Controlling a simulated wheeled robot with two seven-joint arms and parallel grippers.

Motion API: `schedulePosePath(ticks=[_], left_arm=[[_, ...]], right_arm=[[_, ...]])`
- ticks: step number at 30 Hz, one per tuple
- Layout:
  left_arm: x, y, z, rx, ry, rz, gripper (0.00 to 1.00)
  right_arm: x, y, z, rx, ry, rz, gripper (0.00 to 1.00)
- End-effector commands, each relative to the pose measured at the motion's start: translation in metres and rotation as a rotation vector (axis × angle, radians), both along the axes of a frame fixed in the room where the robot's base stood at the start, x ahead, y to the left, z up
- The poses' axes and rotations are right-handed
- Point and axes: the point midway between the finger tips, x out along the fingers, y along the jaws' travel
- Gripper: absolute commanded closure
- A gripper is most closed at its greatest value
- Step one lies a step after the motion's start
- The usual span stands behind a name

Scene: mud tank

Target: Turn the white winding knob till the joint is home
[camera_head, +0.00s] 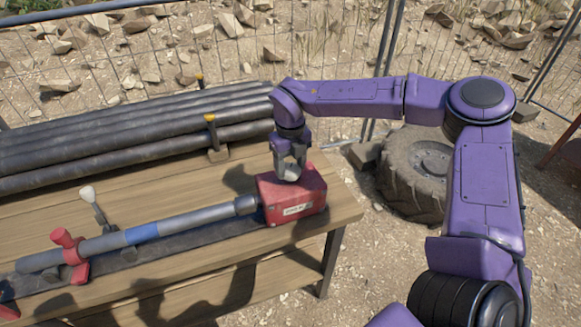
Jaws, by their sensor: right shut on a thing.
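A red box (306,207) with a white label sits at the right end of the wooden bench. My right gripper (290,172) comes down from above onto the box top. It is shut on the white winding knob there, which is mostly hidden between the fingers. A grey pipe (188,223) with a blue band (142,233) runs left from a darker collar (245,205) at the box. A red clamp (71,252) holds the pipe near its left end. Whether the joint is home cannot be told. My left gripper is out of view.
A pale-topped lever (88,194) stands behind the pipe. Several black pipes (130,135) lie at the back of the bench, with yellow-topped posts (211,121) beside them. A tyre (408,182) lies right of the bench, before a wire fence.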

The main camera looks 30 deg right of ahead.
Motion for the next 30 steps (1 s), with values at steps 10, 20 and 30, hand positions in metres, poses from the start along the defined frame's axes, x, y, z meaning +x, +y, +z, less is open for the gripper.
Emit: schedulePosePath(ticks=[10, 20, 30], left_arm=[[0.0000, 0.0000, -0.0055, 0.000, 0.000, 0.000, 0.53], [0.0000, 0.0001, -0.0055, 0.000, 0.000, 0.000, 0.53], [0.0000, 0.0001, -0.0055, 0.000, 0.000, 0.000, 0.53]], right_arm=[[0.0010, -0.0007, 0.0005, -0.001, -0.004, -0.088, 0.73], [0.0011, -0.0007, 0.0011, -0.001, -0.004, -0.094, 0.73], [0.0007, -0.0003, 0.0007, -0.001, -0.003, -0.092, 0.18]])
